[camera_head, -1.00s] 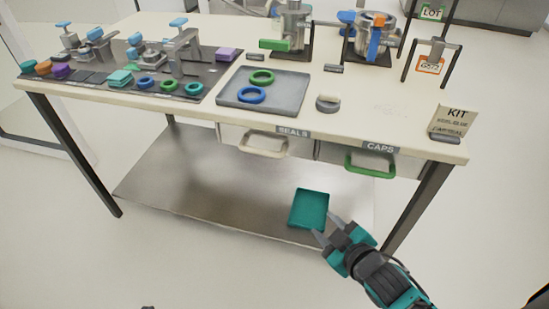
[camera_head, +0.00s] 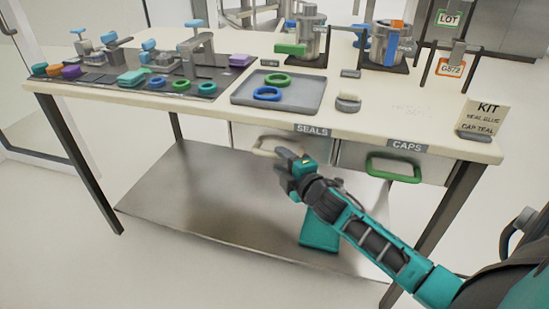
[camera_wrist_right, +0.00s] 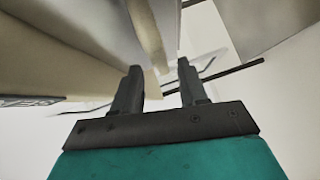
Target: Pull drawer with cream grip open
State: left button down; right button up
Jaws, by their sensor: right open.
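The drawer with the cream grip sits under the bench's front edge, below the SEALS label (camera_head: 312,130). It looks shut. Its cream grip (camera_head: 262,152) shows only in part in the head view, as my right gripper (camera_head: 283,160) covers its right side. In the right wrist view the cream grip (camera_wrist_right: 149,38) stands just beyond the gap between the fingertips of my right gripper (camera_wrist_right: 160,72). The fingers are apart with nothing held. Whether they touch the grip cannot be told. My left gripper is out of view.
To the right is the CAPS drawer with a green grip (camera_head: 393,168). A grey tray with rings (camera_head: 310,103) and fixtures stand on the benchtop (camera_head: 400,118).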

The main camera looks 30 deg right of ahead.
aim_at(276, 157)
jog(key=shift+w+d+f+b, duration=0.1)
jog(key=shift+w+f+b, duration=0.1)
jog(key=shift+w, duration=0.9)
jog(key=shift+w+f+b, duration=0.15)
jog(key=shift+w+b, duration=0.05)
jog(key=shift+w, duration=0.85)
jog(key=shift+c, duration=0.4)
grip_shut()
